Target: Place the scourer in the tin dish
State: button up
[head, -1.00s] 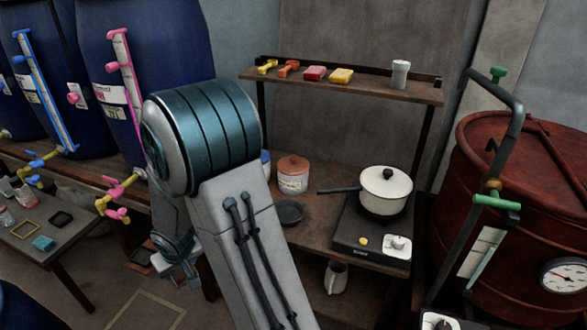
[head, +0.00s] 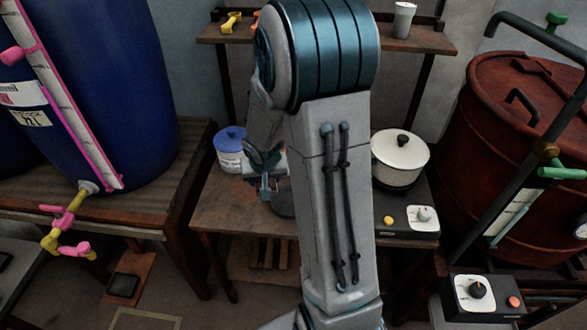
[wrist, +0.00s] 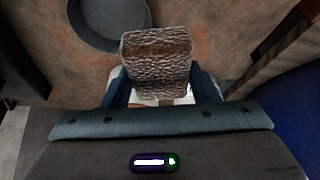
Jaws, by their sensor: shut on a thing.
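My gripper (wrist: 155,88) is shut on the scourer (wrist: 157,62), a brownish-grey block with a rough, scaly texture that stands up between the fingers in the wrist view. The tin dish (wrist: 112,22) is a dark grey round dish at the top of that view, beyond the scourer and a little left, apart from it. In the head view my gripper (head: 265,188) hangs over the wooden bench beside the dish (head: 284,206), which is partly hidden by my gripper and arm. The scourer cannot be made out in the head view.
A blue-lidded jar (head: 231,152) stands on the bench (head: 222,207) behind my gripper. A white pot (head: 400,160) sits on a hotplate (head: 410,215) to the right. A shelf (head: 435,43) runs above. A blue vat (head: 120,90) stands at left, a red drum (head: 525,110) at right.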

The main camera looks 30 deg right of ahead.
jog(key=s+d+m+h, duration=0.1)
jog(key=s+d+m, duration=0.15)
jog(key=d, duration=0.45)
jog(key=shift+m, duration=0.35)
jog(key=f+b, duration=0.7)
jog(key=shift+w+a+f, duration=0.15)
jog(key=shift+w+f, duration=0.25)
jog(key=o, duration=1)
jog(key=shift+g, duration=0.3)
notch_tip(320, 180, up, 7)
jog(key=p, duration=0.5)
